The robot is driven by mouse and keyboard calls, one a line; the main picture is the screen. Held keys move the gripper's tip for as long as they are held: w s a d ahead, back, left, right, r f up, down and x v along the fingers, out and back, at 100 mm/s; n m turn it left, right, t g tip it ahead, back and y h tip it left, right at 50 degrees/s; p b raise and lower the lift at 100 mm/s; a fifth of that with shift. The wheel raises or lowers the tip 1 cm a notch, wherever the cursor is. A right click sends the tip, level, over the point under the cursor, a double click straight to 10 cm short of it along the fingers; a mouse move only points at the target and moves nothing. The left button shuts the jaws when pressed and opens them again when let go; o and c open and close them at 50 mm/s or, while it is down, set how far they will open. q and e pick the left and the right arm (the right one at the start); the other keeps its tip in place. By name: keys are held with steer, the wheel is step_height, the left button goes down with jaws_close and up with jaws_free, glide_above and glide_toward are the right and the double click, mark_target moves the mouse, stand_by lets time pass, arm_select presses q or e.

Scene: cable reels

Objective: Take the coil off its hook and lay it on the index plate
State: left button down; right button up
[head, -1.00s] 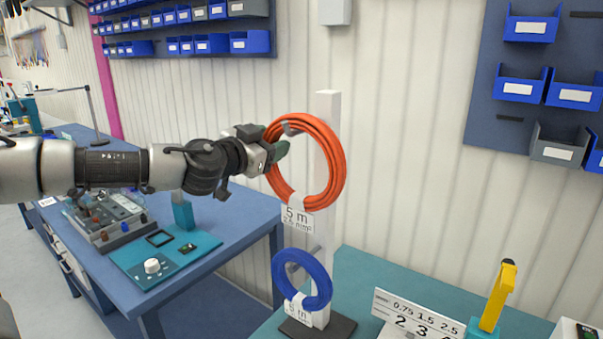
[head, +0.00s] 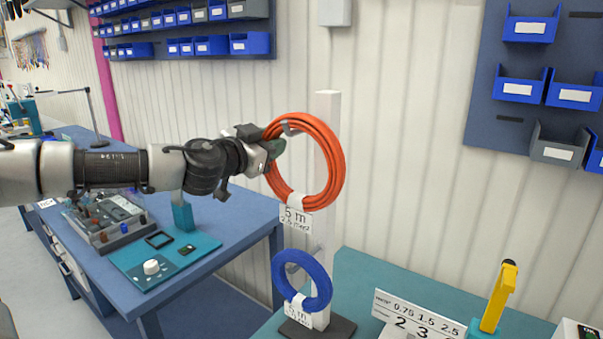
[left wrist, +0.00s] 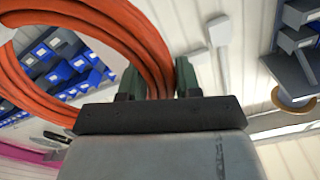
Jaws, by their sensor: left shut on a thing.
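An orange coil (head: 334,178) with a white tag reading 5 m (head: 296,219) is up at the top of a white post (head: 327,105). A grey hook end (head: 291,128) shows inside the upper part of its ring. My left gripper (head: 274,149) is shut on the left side of the orange coil; in the left wrist view the orange strands (left wrist: 135,50) run between the two dark green fingers (left wrist: 158,80). A blue coil (head: 318,277) with its own tag hangs lower on the same post. I cannot make out the index plate for certain. My right gripper is not in view.
A white sign with numbers (head: 418,312) and a yellow-handled tool (head: 498,297) stand on the teal table (head: 361,272) at right. A blue bench (head: 232,222) with equipment is at left. Blue bins (head: 531,28) hang on the wall.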

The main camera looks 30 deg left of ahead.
arm_select(q)
steer(key=shift+r, duration=0.1)
stand_by(0.5)
steer(key=shift+r+p, duration=1.5)
steer(key=shift+r, duration=0.7)
steer(key=s+p, duration=0.2)
steer(key=s, duration=0.1)
stand_by(0.3)
stand_by(0.4)
